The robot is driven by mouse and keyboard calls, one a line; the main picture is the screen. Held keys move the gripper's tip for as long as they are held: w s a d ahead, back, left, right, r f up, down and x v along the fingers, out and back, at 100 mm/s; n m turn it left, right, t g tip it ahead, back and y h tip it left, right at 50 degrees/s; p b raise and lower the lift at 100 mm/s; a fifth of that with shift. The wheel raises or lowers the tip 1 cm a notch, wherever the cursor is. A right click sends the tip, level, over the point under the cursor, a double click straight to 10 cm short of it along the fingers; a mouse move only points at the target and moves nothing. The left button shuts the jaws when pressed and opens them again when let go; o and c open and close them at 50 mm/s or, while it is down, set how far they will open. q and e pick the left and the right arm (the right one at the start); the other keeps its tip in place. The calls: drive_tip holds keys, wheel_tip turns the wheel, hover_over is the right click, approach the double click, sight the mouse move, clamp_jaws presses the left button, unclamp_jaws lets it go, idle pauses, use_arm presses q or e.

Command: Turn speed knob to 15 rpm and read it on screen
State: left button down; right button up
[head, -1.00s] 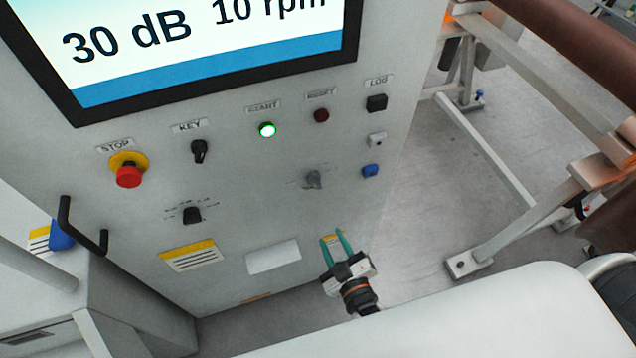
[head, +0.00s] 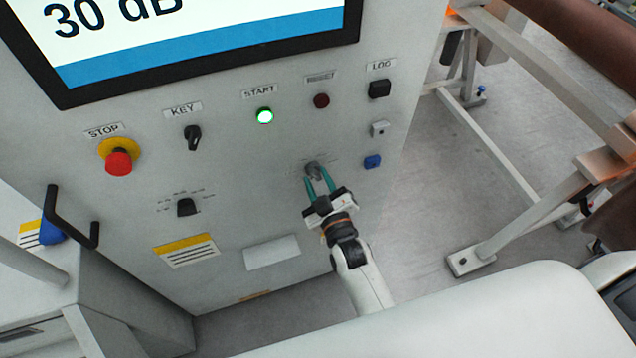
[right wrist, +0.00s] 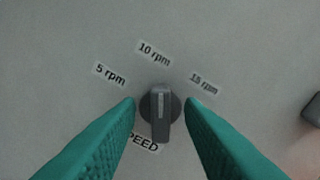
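The grey speed knob (head: 314,169) is on the lower right of the panel front. In the right wrist view the knob (right wrist: 160,113) has its pale line pointing up at the 10 rpm label (right wrist: 154,54). The 5 rpm label (right wrist: 110,74) is to its left and the 15 rpm label (right wrist: 203,84) to its right. My right gripper (head: 321,186) is open, its green fingers on either side of the knob with gaps showing. The screen (head: 190,40) reads 30 dB; the rpm reading is outside the head view. My left gripper is not in view.
A red STOP button (head: 119,161), black key switch (head: 193,138), lit green START button (head: 265,116), dark red RESET button (head: 321,101) and another black knob (head: 187,207) are on the panel. A metal frame (head: 510,215) stands at right, with open floor between.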

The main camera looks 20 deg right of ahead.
drive_tip(key=shift+w, duration=0.1)
clamp_jaws()
drive_tip(key=shift+m, duration=0.3)
drive_tip(key=m+p, duration=0.1)
drive_tip(key=m, duration=0.3)
drive_tip(key=shift+d+m, duration=0.1)
drive_tip(key=shift+m, duration=0.2)
drive_tip(key=m, duration=0.3)
drive_tip(key=shift+m+p, duration=0.3)
drive_tip(key=shift+p, duration=0.1)
drive_tip(key=shift+m, duration=1.4)
drive_tip(key=shift+d, duration=0.1)
